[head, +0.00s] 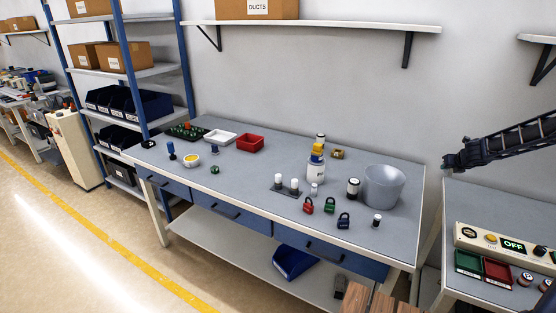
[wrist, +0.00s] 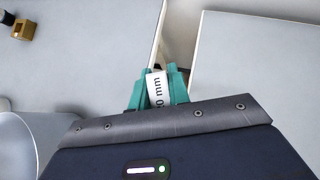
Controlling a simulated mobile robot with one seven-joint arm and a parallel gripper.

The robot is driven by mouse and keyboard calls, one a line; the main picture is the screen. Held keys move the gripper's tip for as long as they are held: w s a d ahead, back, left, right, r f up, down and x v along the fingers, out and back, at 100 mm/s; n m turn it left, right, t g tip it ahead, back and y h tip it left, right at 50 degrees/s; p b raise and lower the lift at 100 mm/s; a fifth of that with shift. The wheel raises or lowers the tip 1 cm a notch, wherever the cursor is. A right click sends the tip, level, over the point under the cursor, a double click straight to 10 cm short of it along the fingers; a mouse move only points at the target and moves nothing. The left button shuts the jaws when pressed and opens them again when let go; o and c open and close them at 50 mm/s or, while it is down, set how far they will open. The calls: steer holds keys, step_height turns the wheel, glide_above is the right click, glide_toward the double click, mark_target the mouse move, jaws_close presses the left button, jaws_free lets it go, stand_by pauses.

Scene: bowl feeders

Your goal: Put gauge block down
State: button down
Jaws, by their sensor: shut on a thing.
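My gripper (wrist: 161,88) shows two teal fingers in the wrist view, shut on a white gauge block (wrist: 158,88) with black print ending in "0 mm". The block's lower part is hidden behind the gripper body. In the head view, my gripper (head: 447,165) is at the right, in the air around the gap between the two benches; the block cannot be made out there.
The large grey bench (head: 240,175) holds a grey bucket (head: 384,186), several padlocks, a white bottle (head: 315,172) and a brass block (wrist: 22,29). The right bench (head: 480,204) carries a control panel (head: 505,243) and green and red trays. Its back part is clear.

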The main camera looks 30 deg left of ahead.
steer(key=shift+w+a+n+y, duration=0.55)
steer(key=shift+a+n, duration=0.35)
steer(key=shift+a, duration=0.4)
step_height(320, 180, up, 9)
steer(key=n+g+y, duration=0.4)
steer(key=n+g, duration=0.1)
steer(key=n, duration=0.3)
glide_above(408, 184)
steer(key=shift+w+f, duration=0.1)
steer(key=shift+w, duration=0.1)
steer(key=shift+d, duration=0.1)
step_height(408, 184, down, 20)
steer(key=shift+f, duration=0.15)
steer(key=c, duration=1.3)
jaws_free()
